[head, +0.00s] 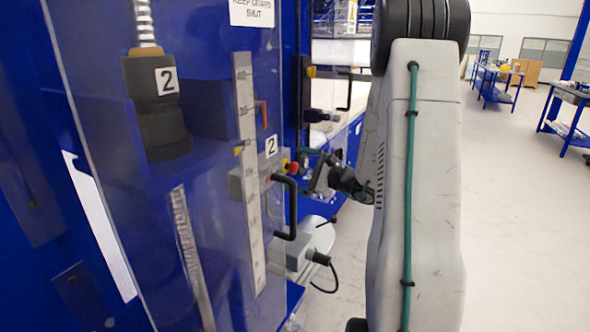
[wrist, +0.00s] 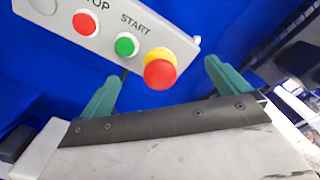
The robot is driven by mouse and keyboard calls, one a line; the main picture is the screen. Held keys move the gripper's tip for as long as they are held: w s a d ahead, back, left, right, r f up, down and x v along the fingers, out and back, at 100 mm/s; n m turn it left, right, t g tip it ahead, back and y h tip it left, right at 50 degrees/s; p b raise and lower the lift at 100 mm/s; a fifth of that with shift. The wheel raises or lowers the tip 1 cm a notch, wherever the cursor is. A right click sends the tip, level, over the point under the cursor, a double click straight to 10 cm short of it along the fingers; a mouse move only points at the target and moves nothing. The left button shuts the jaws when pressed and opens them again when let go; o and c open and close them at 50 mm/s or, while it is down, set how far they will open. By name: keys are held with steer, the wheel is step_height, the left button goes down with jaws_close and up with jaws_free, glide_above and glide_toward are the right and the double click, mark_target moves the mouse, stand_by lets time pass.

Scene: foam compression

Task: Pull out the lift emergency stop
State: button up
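The emergency stop is a red mushroom button (wrist: 159,74) on a yellow collar, at the right end of a pale control panel (wrist: 62,16) in the wrist view. Its red head also shows in the head view (head: 294,168), just left of my gripper (head: 306,160). My gripper is open, with one green finger (wrist: 103,97) to the left of the button and the other (wrist: 228,77) to the right. Visible gaps separate both fingers from the button. Whether the button is pressed in or out cannot be told.
A red STOP button (wrist: 86,24) and a green START button (wrist: 126,45) sit left of the emergency stop. In the head view, a clear guard (head: 215,215) with a black handle (head: 289,208) stands left of my gripper. Open floor (head: 520,210) lies right.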

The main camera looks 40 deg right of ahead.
stand_by(0.5)
steer(key=v, duration=0.7)
stand_by(0.4)
stand_by(0.5)
